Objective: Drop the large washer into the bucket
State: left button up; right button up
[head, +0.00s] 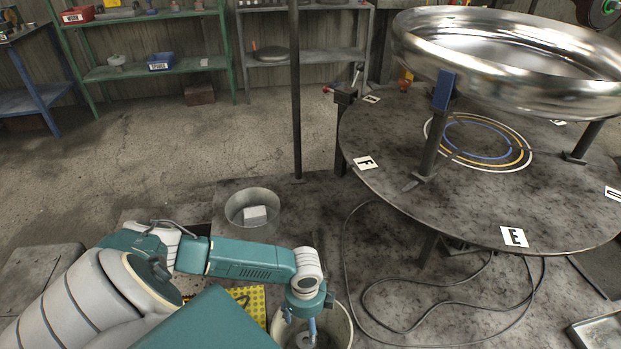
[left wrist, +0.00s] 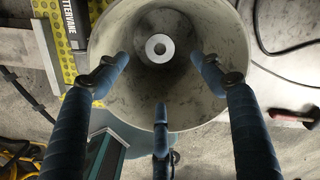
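The bucket (head: 342,318) is a pale round container at the bottom of the head view, partly hidden by my left arm. In the left wrist view the bucket (left wrist: 112,40) opens below my fingers. The large washer (left wrist: 160,48), a light ring with a dark hole, shows inside the bucket, apart from the fingers; its exact height is hard to tell. My left gripper (head: 312,330) is over the bucket; in the wrist view its three blue fingers (left wrist: 163,85) are spread open and hold nothing. My right gripper is not in view.
A second round container (head: 272,221) holding a pale block stands behind my left arm. A round table (head: 400,190) with a large shiny metal dish (head: 430,50) stands at right. A cable (head: 347,260) loops on the floor. Shelves line the back wall.

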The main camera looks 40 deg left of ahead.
pick_arm(q)
notch_tip(320, 180, up, 12)
dwell(0.7)
jog(key=shift+r, duration=0.1)
